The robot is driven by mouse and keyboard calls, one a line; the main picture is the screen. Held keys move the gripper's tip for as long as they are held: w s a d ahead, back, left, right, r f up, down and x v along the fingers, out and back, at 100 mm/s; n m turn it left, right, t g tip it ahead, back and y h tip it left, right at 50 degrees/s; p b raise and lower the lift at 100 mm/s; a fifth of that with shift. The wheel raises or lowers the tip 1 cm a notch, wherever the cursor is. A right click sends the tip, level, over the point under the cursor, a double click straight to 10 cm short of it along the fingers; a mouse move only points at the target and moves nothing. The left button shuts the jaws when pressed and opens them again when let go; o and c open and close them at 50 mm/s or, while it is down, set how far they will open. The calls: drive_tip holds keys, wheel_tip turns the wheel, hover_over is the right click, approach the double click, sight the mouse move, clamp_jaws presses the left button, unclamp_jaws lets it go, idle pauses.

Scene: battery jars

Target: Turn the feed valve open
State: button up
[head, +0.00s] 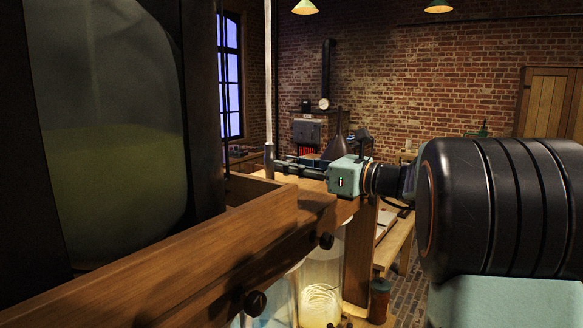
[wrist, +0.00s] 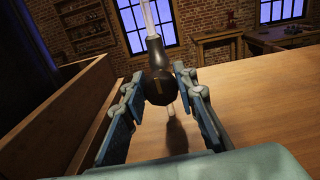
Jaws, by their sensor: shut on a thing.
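The feed valve (wrist: 155,52) is a dark fitting with a rounded black body on an upright pale glass tube, in the upper middle of the wrist view. A short pale tube end shows below it, above the wooden bench top. In the head view the valve (head: 269,157) is a small dark piece at the foot of the tall tube, left of my gripper. My gripper (wrist: 160,84) has one blue-grey finger on each side of the valve's black body and is shut on it. In the head view my gripper (head: 281,166) reaches in from the right. The valve's handle angle cannot be told.
A large dark-framed glass jar (head: 105,150) with murky yellow-green liquid fills the left. A wooden rail with dark knobs (head: 255,303) crosses the front. Glowing glass jars (head: 321,285) stand below. A wooden side wall (wrist: 50,115) borders the bench top at left.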

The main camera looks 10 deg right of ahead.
drive_tip(key=n+b, duration=0.1)
drive_tip(key=b, duration=0.1)
drive_tip(key=n+b, duration=0.2)
drive_tip(key=shift+f, duration=0.35)
drive_tip(key=n+b, duration=0.6)
drive_tip(key=shift+s, duration=0.1)
drive_tip(key=n+b, duration=0.5)
drive_tip(key=shift+a, duration=0.1)
drive_tip(key=shift+n+b, duration=1.3)
drive_tip(key=shift+n, duration=0.4)
drive_tip(key=shift+r, duration=0.1)
drive_tip(key=o, duration=1.1)
drive_tip(key=shift+s, duration=0.1)
